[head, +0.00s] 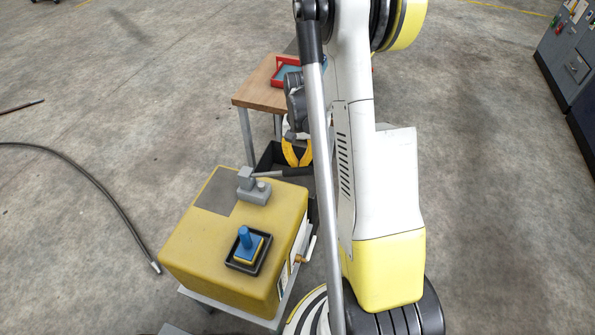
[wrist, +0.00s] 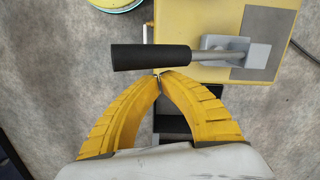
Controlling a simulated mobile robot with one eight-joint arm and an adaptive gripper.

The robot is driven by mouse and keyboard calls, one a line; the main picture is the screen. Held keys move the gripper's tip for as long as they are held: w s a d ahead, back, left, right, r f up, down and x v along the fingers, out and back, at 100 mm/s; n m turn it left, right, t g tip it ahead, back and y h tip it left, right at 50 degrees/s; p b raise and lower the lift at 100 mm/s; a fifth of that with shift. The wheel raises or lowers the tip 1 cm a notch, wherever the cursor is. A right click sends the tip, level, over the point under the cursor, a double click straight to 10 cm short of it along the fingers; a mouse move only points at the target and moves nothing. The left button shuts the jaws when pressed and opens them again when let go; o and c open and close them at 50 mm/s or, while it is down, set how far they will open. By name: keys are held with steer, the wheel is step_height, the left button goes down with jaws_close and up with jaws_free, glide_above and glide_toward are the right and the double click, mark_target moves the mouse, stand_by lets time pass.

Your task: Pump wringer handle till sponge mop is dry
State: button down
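The pump handle is a grey lever with a black grip (head: 295,172), on a grey bracket (head: 254,189) atop a yellow box (head: 190,248). In the wrist view the black grip (wrist: 150,57) lies level across the upper middle, its lever running right to the bracket (wrist: 232,52). My gripper (head: 296,165) is just beyond the grip in the head view. In the wrist view my gripper's yellow fingertips (wrist: 161,74) meet right beside the grip's lower edge, with nothing seen between them. I cannot tell whether they touch the grip.
A dark bin (head: 267,160) sits between. A hose (head: 92,184) lies on the floor at left. Grey cabinets (head: 571,50) stand far right.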

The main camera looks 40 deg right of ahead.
step_height(320, 180, up, 11)
steer(key=shift+w+d+r, duration=0.15)
steer(key=shift+w+d, duration=0.2)
steer(key=shift+d, duration=0.05)
